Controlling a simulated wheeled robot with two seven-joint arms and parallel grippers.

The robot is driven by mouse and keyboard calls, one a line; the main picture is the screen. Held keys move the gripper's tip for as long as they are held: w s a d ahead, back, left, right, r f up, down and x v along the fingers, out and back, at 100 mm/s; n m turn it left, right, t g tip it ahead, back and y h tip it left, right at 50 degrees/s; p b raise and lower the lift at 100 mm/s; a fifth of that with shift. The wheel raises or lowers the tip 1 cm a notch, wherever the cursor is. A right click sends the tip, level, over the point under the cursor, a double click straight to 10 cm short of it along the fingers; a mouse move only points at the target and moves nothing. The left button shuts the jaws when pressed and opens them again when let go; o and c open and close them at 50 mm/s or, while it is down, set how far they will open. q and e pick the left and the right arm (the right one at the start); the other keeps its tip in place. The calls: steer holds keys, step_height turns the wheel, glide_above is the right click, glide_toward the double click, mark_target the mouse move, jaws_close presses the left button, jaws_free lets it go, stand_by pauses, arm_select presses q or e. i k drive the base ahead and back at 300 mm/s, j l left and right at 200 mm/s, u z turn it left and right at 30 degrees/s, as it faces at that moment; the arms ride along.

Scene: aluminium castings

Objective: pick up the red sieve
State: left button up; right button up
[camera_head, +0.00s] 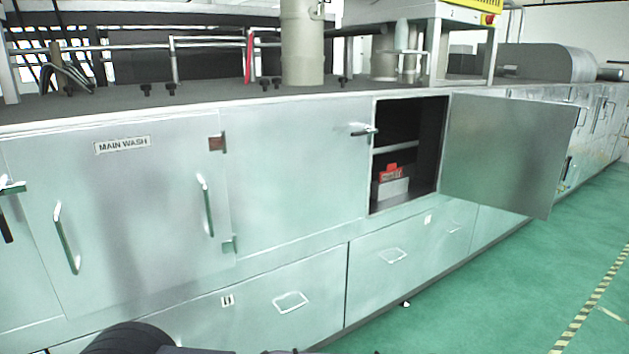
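A small red object (391,173), which may be the red sieve, sits inside the open cabinet, below its shelf. It is on or just behind a light grey box (391,189); I cannot tell which. It is small in the picture, so its shape and mesh are not clear. Neither of my grippers is in view. A dark rounded part at the bottom left edge looks like part of my own body.
The open cabinet door (508,150) swings out to the right of the compartment. Closed doors with handles (206,206) line the long metal machine (295,170). A grey cylinder (303,45) stands on top. Green floor (480,290) is clear at the lower right.

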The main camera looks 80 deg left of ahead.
mark_target(392, 172)
steer(key=u, duration=2.35)
steer(key=i+u, duration=0.1)
steer(key=u, duration=0.25)
steer(key=i+l+u, duration=0.1)
steer(key=u, duration=0.25)
steer(key=i+l+u, duration=0.1)
steer(key=u, duration=0.25)
steer(key=i+l+u, duration=0.3)
steer(key=l, duration=0.35)
steer(key=i+l+u, duration=0.25)
steer(key=l, duration=0.45)
steer(key=i+l+u, duration=0.15)
steer(key=l, duration=0.2)
steer(key=i+l+u, duration=0.15)
steer(key=l, duration=0.25)
steer(key=i+l, duration=0.1)
steer(key=l, duration=0.45)
steer(key=i+l, duration=0.15)
steer(key=l, duration=0.35)
steer(key=i+l, duration=0.1)
steer(key=l, duration=0.45)
steer(key=i+l, duration=0.1)
steer(key=l, duration=0.4)
steer(key=i+l, duration=0.15)
steer(key=l, duration=0.4)
steer(key=u, duration=0.05)
